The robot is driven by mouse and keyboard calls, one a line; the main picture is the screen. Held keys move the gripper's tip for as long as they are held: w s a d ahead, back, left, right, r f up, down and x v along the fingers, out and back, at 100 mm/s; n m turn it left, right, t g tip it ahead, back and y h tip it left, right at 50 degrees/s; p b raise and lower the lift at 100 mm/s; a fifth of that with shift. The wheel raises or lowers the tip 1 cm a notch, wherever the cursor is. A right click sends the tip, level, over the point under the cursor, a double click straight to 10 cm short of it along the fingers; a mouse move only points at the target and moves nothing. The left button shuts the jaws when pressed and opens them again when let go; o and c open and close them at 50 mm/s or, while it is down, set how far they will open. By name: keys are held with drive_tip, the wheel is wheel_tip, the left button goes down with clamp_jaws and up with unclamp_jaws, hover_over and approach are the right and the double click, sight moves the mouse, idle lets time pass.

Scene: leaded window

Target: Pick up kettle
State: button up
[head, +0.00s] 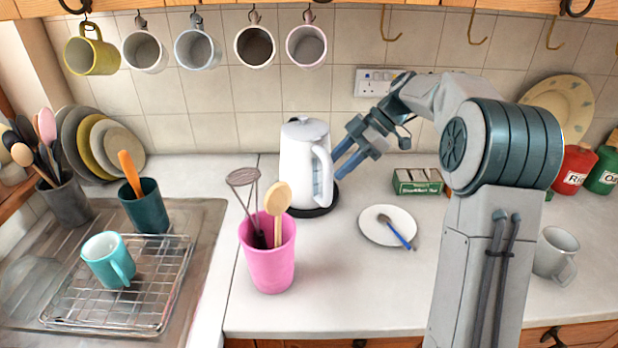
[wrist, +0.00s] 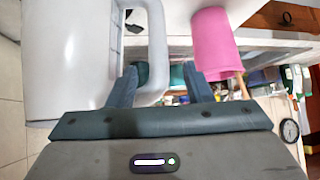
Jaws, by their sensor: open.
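In the wrist view the kettle body (wrist: 70,60) fills the left side. Its handle (wrist: 158,45) appears between my two fingers (wrist: 163,78), the left finger overlapping the handle's opening. I cannot tell whether either finger touches it.
A pink utensil pot (head: 268,262) stands in front of the kettle. Mugs (head: 255,46) hang above. A drying rack (head: 120,290) is left. The front middle counter is clear.

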sight(327, 175)
drive_tip(key=x, duration=0.4)
drive_tip(key=shift+f+p, duration=0.4)
clamp_jaws()
idle(1.0)
drive_tip(key=shift+w+a+r, duration=0.1)
drive_tip(key=shift+w+r, duration=0.05)
